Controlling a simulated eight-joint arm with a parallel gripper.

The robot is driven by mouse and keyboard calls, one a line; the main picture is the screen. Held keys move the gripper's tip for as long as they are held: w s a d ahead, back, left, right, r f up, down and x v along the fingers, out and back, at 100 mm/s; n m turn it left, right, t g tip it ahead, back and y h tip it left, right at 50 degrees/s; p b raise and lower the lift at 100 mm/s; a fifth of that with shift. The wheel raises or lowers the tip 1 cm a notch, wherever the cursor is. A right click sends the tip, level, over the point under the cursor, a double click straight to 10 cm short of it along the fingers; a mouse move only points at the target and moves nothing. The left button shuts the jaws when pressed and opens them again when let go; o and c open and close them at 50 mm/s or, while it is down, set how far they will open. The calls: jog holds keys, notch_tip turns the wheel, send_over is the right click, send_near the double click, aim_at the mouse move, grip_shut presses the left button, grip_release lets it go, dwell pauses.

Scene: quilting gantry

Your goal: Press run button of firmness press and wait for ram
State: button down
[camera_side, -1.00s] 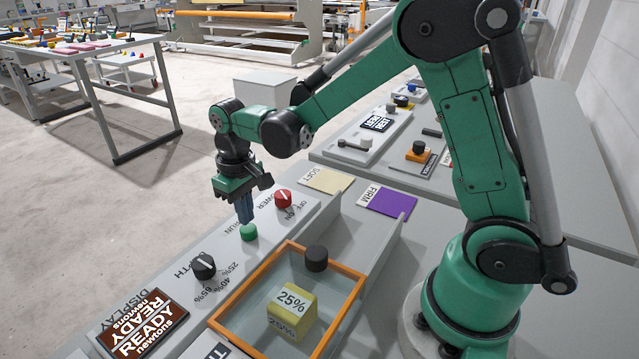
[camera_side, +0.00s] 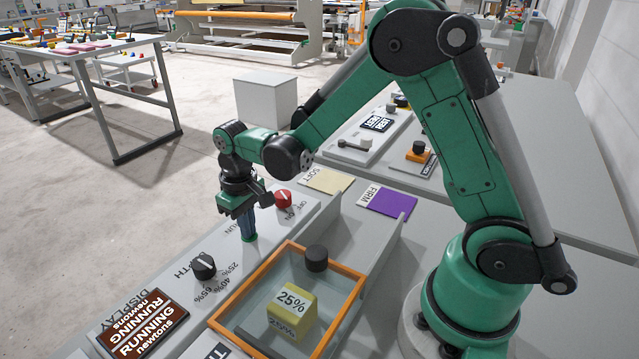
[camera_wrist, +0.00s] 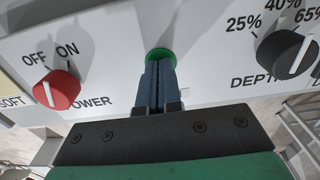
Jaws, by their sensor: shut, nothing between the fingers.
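My gripper (camera_side: 248,238) is shut and empty, pointing down with its fingertips on the green run button (camera_side: 250,239). In the wrist view the closed fingers (camera_wrist: 160,65) cover most of the green button (camera_wrist: 158,53). The brown display (camera_side: 144,325) reads "RUNNING newtons". A yellow block (camera_side: 292,307) marked "25%" sits inside, below and apart from the ram as seen here.
The red power knob (camera_side: 283,198) is beyond the button, and the black depth knob (camera_side: 204,266) is on its near side. A cream "SOFT" pad (camera_side: 328,181) and a purple "FIRM" pad (camera_side: 388,201) lie behind the enclosure.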

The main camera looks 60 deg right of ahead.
notch_tip(320, 180, up, 14)
dwell(0.6)
dwell(0.5)
jog(key=s+f+t, duration=0.2)
jog(key=s+t, duration=0.5)
jog(key=s, duration=0.2)
jog(key=shift+s+d+f, duration=0.2)
jog(key=shift+f, duration=0.05)
dwell(5.1)
